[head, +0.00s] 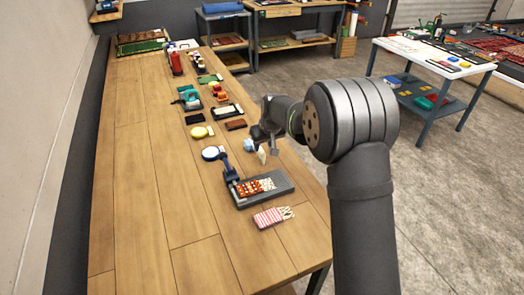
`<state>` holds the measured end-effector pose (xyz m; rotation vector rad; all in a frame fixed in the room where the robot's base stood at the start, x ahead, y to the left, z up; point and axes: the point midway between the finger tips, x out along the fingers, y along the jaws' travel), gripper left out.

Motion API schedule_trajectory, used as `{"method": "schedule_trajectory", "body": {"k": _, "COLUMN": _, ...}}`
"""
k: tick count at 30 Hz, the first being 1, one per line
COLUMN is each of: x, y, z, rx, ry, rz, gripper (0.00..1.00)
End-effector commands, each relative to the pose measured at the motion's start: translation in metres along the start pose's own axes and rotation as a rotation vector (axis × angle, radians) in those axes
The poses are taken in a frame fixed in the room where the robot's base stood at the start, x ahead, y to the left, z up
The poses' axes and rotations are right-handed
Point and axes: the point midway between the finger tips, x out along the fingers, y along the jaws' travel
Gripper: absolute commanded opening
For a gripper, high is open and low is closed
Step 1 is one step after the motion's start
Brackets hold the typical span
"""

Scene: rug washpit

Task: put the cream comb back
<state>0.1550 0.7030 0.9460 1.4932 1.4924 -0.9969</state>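A small cream piece (262,155), which may be the cream comb, shows just below and left of my gripper (269,146). It is too small for me to make out teeth. My gripper is over the right part of the wooden bench, seen from behind and partly covered by my arm. I cannot tell whether its fingers are open or shut, or whether they touch the cream piece. A pale blue object (248,144) is close to its left. A grey tray (283,182) holding a red, fringed rug sample (256,187) lies nearer, with a dark blue clamp-like part (230,172) at its left.
A striped fringed sample (270,217) lies in front of the tray. A round dark-blue-rimmed white dish (212,153), a yellow disc (199,132), a brown block (236,124) and several small items line the bench (150,180) farther back. The bench's left side is clear.

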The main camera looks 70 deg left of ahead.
Motion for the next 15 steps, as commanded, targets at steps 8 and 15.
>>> {"method": "schedule_trajectory", "body": {"k": 8, "x": -0.046, "y": 0.0, "z": 0.0, "rx": 0.0, "ry": 0.001, "rz": 0.0, "gripper": 0.38}}
{"method": "schedule_trajectory", "body": {"k": 15, "x": -0.056, "y": 0.0, "z": 0.001, "rx": 0.0, "ry": -0.002, "rz": 0.0, "gripper": 0.38}}
